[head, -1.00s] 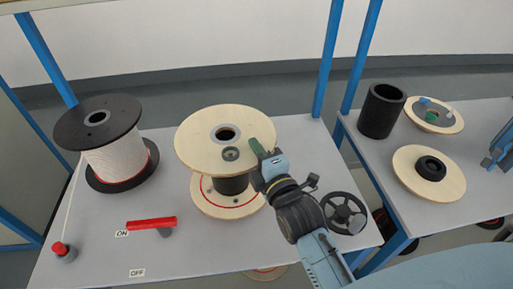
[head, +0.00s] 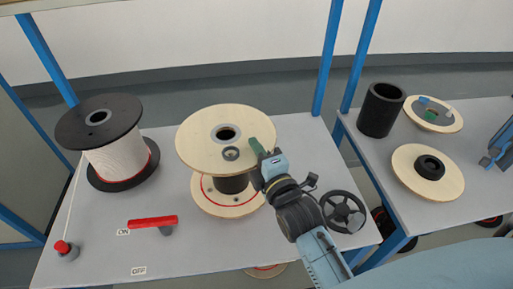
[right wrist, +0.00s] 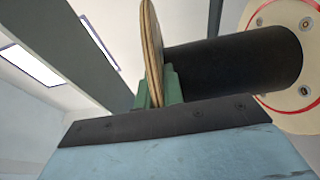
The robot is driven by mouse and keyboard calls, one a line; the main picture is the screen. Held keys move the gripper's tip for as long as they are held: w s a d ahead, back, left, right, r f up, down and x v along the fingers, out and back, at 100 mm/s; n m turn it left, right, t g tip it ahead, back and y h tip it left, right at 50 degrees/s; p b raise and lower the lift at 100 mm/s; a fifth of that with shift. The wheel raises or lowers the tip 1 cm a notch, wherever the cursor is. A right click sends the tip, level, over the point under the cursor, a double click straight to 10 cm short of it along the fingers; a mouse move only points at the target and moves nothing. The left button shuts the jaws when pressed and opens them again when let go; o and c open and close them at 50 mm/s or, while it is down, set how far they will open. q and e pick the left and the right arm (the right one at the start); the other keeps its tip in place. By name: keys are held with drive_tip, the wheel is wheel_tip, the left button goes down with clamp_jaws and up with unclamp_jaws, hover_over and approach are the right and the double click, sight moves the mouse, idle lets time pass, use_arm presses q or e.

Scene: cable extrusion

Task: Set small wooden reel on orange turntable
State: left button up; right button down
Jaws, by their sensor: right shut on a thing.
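The wooden reel (head: 205,150) stands at the middle of the grey table in the head view, with a pale round top flange, a black core and a lower flange with a red ring. My right gripper (head: 262,149) is shut on the right rim of the top flange. The right wrist view shows its green fingers (right wrist: 159,90) on both sides of the wooden flange (right wrist: 152,45), with the black core (right wrist: 235,65) beyond. Whether the reel's bottom touches the surface is unclear. I see no orange turntable. My left gripper is out of view.
A black-flanged reel of white cable (head: 118,158) stands at the left. A red lever (head: 152,221) and a red-topped knob (head: 63,249) sit near the front. A black handwheel (head: 343,212) is at the right. The second table holds a black cylinder (head: 381,110) and wooden discs (head: 405,170).

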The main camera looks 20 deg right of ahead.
drive_tip(key=shift+f+b, duration=0.35)
drive_tip(key=shift+f, duration=0.15)
idle(0.3)
drive_tip(key=c, duration=1.8)
unclamp_jaws()
drive_tip(key=shift+f, duration=0.15)
drive_tip(key=s+p, duration=0.3)
drive_tip(key=s, duration=0.8)
drive_tip(key=shift+p, duration=0.3)
